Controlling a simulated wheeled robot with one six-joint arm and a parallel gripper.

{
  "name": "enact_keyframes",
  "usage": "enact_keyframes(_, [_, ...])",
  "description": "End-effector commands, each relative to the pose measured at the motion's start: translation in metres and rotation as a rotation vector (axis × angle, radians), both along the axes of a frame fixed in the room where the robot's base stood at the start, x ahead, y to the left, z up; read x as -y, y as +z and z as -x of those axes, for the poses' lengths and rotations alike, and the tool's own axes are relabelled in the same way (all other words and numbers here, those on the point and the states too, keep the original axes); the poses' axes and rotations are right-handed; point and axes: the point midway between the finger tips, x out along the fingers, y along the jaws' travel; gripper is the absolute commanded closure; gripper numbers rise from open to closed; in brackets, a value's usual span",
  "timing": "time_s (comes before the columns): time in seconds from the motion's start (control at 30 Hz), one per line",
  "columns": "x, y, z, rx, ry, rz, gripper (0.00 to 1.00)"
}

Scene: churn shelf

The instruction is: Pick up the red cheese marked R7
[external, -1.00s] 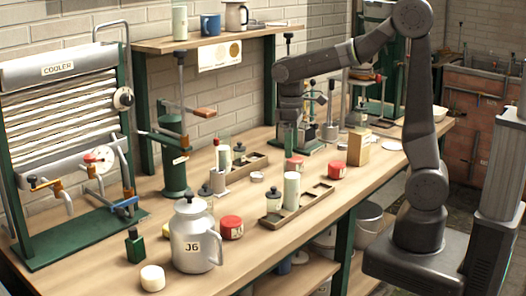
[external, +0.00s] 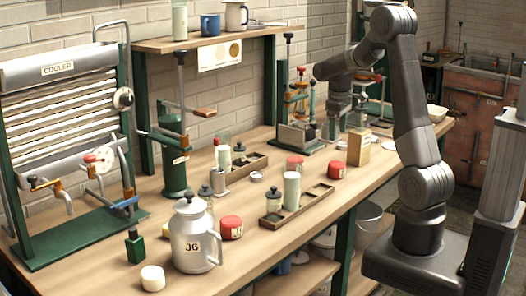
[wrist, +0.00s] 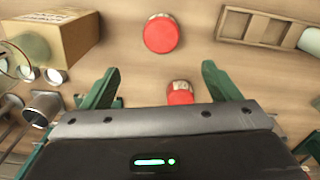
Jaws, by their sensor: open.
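Three red round cheeses stand on the bench in the external view: one beside the jug (external: 231,228), one near the bench's middle (external: 295,164) and one left of the wooden box (external: 337,170). Their markings are too small to read, so I cannot tell which is R7. My gripper (external: 333,130) is open and empty above the bench, behind the wooden box. In the wrist view, one cheese (wrist: 161,34) lies ahead of my open fingers (wrist: 160,75). Another cheese (wrist: 180,93) shows between the fingers, lower down and partly hidden by the gripper body.
The wooden box (external: 358,147) stands right of the cheeses. A wooden tray (external: 268,218) with a white cylinder lies in front. A grey jug marked J6 (external: 190,243) is at front left. A green-based device (external: 297,138) stands close to my gripper.

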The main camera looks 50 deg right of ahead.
Motion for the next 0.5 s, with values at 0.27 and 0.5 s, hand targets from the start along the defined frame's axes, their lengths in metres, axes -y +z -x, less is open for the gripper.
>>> enact_keyframes(0.27, [-0.001, -0.049, 0.001, -0.004, 0.000, -0.002, 0.17])
enact_keyframes(0.5, [-0.001, -0.082, 0.001, -0.001, 0.000, -0.001, 0.17])
